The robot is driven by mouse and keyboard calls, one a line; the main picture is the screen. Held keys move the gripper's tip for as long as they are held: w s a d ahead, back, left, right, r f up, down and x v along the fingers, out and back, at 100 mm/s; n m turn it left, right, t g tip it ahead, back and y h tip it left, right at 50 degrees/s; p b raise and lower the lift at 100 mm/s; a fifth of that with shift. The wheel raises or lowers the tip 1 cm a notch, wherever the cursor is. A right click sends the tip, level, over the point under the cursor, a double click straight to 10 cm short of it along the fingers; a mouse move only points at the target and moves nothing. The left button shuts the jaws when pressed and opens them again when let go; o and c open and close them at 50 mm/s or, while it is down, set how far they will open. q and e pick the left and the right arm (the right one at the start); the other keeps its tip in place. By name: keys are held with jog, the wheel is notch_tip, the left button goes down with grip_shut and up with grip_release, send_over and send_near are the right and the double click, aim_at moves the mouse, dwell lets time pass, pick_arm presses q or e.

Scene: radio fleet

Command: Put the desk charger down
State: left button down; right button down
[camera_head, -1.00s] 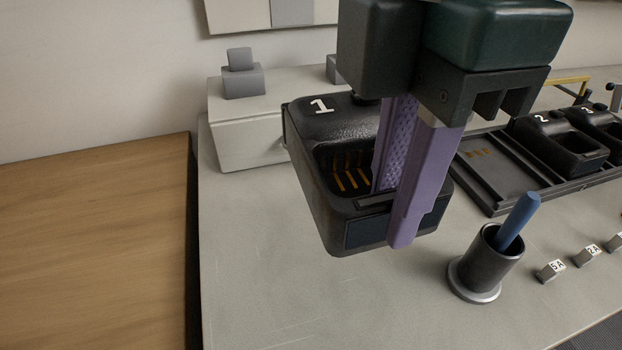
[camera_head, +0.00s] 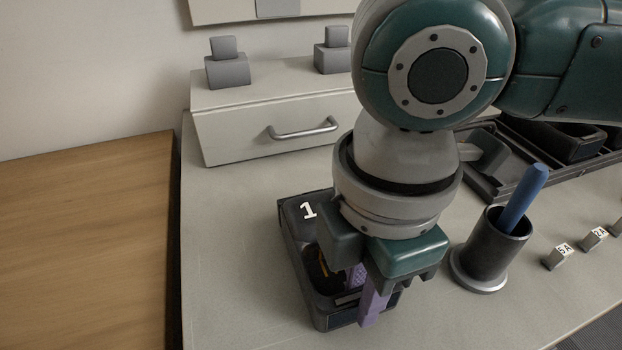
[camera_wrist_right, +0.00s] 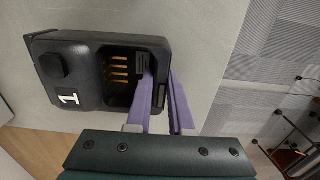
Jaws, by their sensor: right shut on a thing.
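The desk charger (camera_head: 297,222) is a black box marked "1" with an open pocket and gold contacts. It is low over the pale grey worktop in the head view, left of the metal cup; I cannot tell for certain whether its base touches the surface. My right gripper (camera_head: 366,292) has purple fingers shut on the charger's front wall, one finger inside the pocket and one outside. The right wrist view shows the charger (camera_wrist_right: 84,75) and the gripper (camera_wrist_right: 160,95) on that wall. My arm hides part of the charger. My left gripper is not in view.
A metal cup (camera_head: 483,256) with a blue rod (camera_head: 524,197) stands right of the charger. Small labelled blocks (camera_head: 558,256) sit further right. A drawer unit (camera_head: 240,136) stands behind. A black charger rack (camera_head: 490,185) is at back right. The worktop's front left is clear.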

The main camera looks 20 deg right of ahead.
jog(key=c, duration=0.8)
grip_release()
jog(key=shift+f, duration=0.1)
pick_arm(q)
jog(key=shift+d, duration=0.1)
pick_arm(e)
notch_tip(320, 180, up, 11)
jog(key=p, duration=0.3)
jog(key=s+a+f+m+t+y, duration=0.2)
jog(key=s+a+m+y, duration=0.1)
jog(key=a+m+y, duration=0.3)
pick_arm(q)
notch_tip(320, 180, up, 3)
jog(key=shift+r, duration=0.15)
pick_arm(e)
jog(key=s+d+f+m+h, duration=0.2)
jog(key=s+d+m+h, duration=0.1)
jog(key=d+m, duration=0.2)
jog(key=s+d+f+m+t+h, duration=0.1)
jog(key=s+d+f+m+h, duration=0.1)
jog(key=d, duration=0.7)
jog(key=s+f+m, duration=0.1)
jog(key=s+m, duration=0.1)
jog(key=m, duration=0.1)
jog(key=shift+t+h, duration=0.3)
jog(key=shift+h, duration=0.1)
